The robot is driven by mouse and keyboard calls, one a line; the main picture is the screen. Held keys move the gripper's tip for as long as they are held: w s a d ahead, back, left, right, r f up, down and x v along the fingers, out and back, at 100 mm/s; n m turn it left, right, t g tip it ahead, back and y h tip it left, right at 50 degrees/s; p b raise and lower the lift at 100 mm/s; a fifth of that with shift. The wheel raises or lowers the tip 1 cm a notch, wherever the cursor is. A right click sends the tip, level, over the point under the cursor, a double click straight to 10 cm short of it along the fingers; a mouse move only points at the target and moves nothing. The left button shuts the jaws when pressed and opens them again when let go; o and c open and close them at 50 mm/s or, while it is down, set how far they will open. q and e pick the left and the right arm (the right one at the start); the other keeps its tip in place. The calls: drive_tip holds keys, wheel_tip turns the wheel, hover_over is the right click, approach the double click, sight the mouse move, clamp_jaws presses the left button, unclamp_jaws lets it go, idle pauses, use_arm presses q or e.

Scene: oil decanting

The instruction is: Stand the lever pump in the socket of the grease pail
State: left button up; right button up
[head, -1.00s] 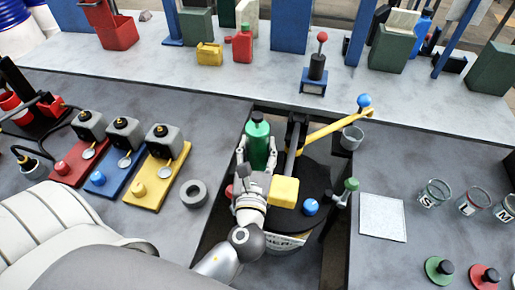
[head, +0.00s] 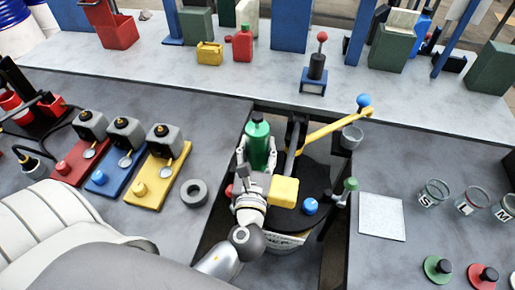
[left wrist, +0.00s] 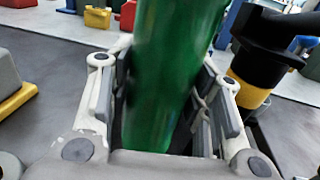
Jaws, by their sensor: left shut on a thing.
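A white pail with lettering (head: 283,242), seemingly the grease pail, sits in the gap of the bench under a dark round top. A yellow lever (head: 335,127) with a blue knob runs from a black post beside the green cylinder. I cannot tell which of these parts form the lever pump. I cannot make out the socket. My right gripper is not in view.
A yellow block (head: 284,192) and a blue ball (head: 310,207) are close right of my left gripper. A grey cup (head: 352,137) hangs near the lever. A grey ring (head: 194,193) and a pale plate (head: 382,217) lie on either side of the gap.

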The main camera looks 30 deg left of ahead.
use_arm(q)
drive_tip(key=shift+r+p, duration=0.1)
drive_tip(key=shift+p, duration=0.4)
idle(0.5)
drive_tip(key=shift+f+b, duration=0.65)
drive_tip(key=shift+f, duration=0.25)
drive_tip(key=shift+r, duration=0.1)
drive_tip(key=shift+r+p, duration=0.45)
drive_tip(key=shift+p, duration=0.3)
drive_tip(key=shift+p, duration=0.6)
idle(1.5)
drive_tip(key=shift+f+b, duration=0.4)
drive_tip(key=shift+f, duration=0.15)
drive_tip(key=shift+r, duration=0.1)
idle(0.3)
